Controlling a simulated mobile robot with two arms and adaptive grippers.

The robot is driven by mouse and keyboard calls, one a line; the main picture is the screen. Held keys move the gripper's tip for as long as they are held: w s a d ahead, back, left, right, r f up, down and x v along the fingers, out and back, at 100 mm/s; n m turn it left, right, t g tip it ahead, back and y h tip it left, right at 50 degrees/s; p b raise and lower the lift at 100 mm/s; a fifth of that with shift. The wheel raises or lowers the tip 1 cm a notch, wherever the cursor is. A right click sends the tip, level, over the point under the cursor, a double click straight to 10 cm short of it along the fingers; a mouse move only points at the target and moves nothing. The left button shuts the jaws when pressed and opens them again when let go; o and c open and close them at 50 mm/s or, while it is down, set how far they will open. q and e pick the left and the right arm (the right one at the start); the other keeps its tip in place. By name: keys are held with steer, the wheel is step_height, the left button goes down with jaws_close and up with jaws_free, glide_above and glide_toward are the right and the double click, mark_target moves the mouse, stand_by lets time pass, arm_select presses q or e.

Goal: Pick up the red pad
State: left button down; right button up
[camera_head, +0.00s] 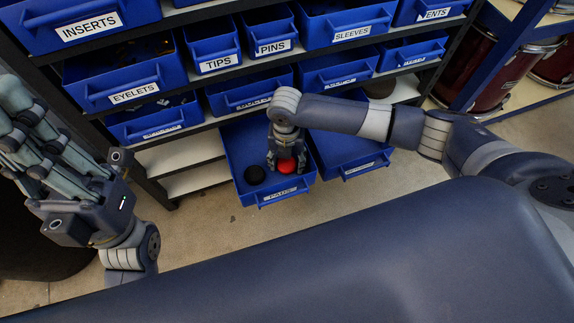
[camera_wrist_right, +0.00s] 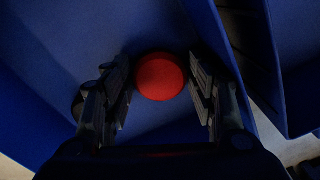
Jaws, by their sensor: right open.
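The red pad (camera_head: 287,166) is a small round disc lying in a blue bin (camera_head: 243,147) with a label on its front, pulled out low on the shelf. My right gripper (camera_head: 286,163) reaches down into this bin, right over the pad. In the right wrist view, the red pad (camera_wrist_right: 160,77) sits between the two open fingers (camera_wrist_right: 160,88), with a gap on each side. A black pad (camera_head: 254,175) lies left of the red one in the same bin. My left gripper (camera_head: 45,135) is at the left edge of the head view, away from the bin; its fingers look spread.
A second blue bin (camera_head: 345,152) stands pulled out just right of the first. Rows of labelled blue bins, such as EYELETS (camera_head: 125,80) and TIPS (camera_head: 212,48), fill the shelf above. Bin walls stand close around my right gripper. Drums (camera_head: 492,68) are at the upper right.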

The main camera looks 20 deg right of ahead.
steer(key=c, duration=0.7)
steer(key=shift+r, duration=0.15)
